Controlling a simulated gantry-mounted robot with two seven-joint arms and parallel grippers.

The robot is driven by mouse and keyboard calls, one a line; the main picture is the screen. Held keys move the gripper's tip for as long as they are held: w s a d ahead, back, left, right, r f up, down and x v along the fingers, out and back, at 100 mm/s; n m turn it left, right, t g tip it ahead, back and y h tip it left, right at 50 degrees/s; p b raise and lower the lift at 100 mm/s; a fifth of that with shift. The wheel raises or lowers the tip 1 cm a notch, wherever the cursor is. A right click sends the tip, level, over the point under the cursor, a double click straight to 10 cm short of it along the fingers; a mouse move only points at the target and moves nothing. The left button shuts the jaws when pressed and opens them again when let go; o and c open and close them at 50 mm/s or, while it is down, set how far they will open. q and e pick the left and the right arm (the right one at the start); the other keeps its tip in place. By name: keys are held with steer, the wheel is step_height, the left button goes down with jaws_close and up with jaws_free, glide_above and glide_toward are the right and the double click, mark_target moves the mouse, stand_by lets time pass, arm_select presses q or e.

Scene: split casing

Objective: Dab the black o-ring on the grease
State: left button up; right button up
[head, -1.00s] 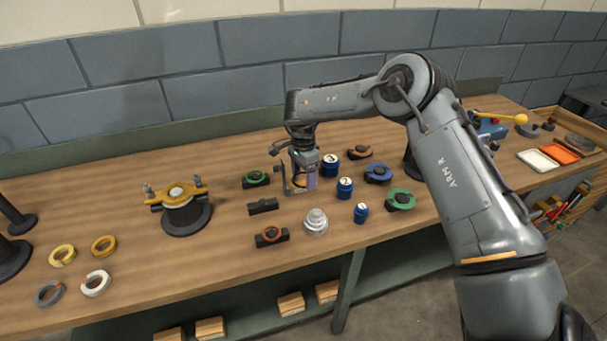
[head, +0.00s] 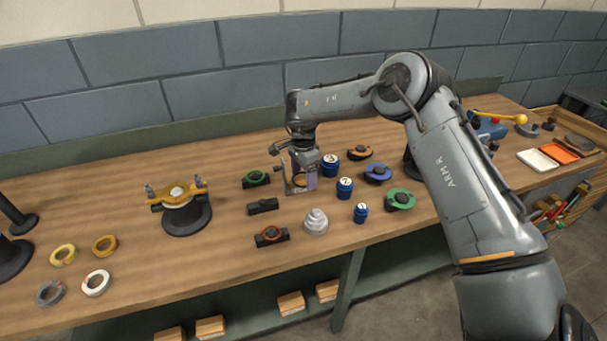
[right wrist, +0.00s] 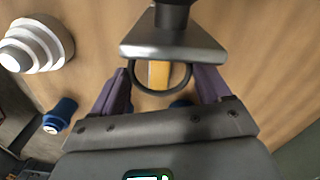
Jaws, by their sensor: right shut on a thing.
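My right gripper (head: 300,182) is low over the middle of the bench. In the right wrist view its two purple fingers (right wrist: 163,90) are shut on the black o-ring (right wrist: 186,84), which spans the space between them. A yellow strip (right wrist: 159,73), possibly the grease, shows through the ring; I cannot tell whether the ring touches it. A grey metal plate (right wrist: 172,48) with a dark post hides the ring's upper part. In the head view the o-ring is too small to make out. My left gripper is not in view.
Numbered blue pots (head: 345,188) stand right of the gripper. A silver stepped cone (head: 316,224) and a black block (head: 263,206) are in front. Green (head: 400,199), blue (head: 377,173) and orange rings sit on holders around. A yellow-topped casing (head: 183,208) and loose rings (head: 97,283) are left.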

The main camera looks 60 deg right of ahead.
steer(key=shift+f, duration=0.1)
stand_by(0.3)
steer(key=shift+f, duration=0.35)
steer(key=shift+r, duration=0.1)
stand_by(0.8)
steer(key=shift+r, duration=0.4)
steer(key=shift+r+p, duration=2.15)
steer(key=shift+r, duration=0.4)
